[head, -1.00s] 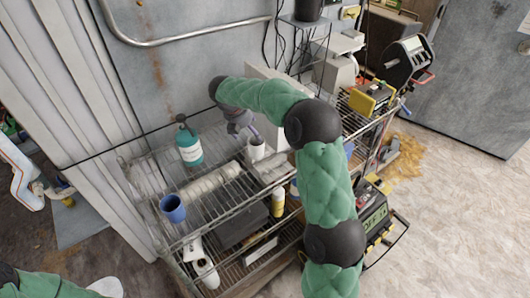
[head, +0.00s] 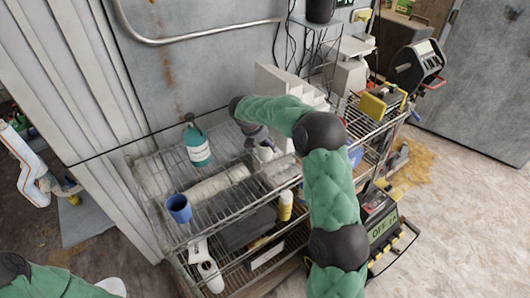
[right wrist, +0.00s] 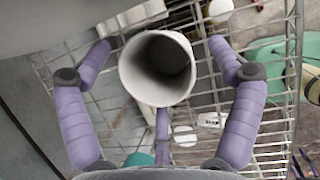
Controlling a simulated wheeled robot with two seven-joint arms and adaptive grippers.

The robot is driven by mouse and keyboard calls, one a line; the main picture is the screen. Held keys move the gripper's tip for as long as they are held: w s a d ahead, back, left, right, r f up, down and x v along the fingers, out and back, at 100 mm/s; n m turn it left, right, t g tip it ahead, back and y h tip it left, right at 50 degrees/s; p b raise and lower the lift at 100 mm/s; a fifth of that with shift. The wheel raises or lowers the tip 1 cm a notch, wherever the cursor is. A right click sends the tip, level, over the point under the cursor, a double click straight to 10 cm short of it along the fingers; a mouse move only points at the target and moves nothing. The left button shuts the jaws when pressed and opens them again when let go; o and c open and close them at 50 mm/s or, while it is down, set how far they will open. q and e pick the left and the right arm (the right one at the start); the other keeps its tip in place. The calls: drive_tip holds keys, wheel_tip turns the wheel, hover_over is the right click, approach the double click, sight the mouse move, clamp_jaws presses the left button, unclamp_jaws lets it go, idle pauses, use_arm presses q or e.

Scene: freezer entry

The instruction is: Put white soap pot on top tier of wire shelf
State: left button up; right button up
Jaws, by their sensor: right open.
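The white soap pot (head: 265,153) stands upright at the back of the wire shelf's top tier (head: 228,222), partly hidden by my right gripper. In the right wrist view the pot (right wrist: 157,68) shows its open round mouth from above. My right gripper (head: 260,141) is open, with its purple fingers around the pot in the right wrist view (right wrist: 158,62). Gaps show between the side fingers and the pot; whether the lower finger touches it I cannot tell. A green sleeve of my left arm shows at the lower left, but its gripper is out of view.
A teal bottle (head: 197,146) and a blue cup (head: 179,208) stand on the top tier, left of the pot. Pale rolls (head: 217,184) lie in front. The wall is close behind; bare wire shows near the cup.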

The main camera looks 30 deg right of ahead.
drive_tip(key=shift+x, duration=1.1)
drive_tip(key=c, duration=1.2)
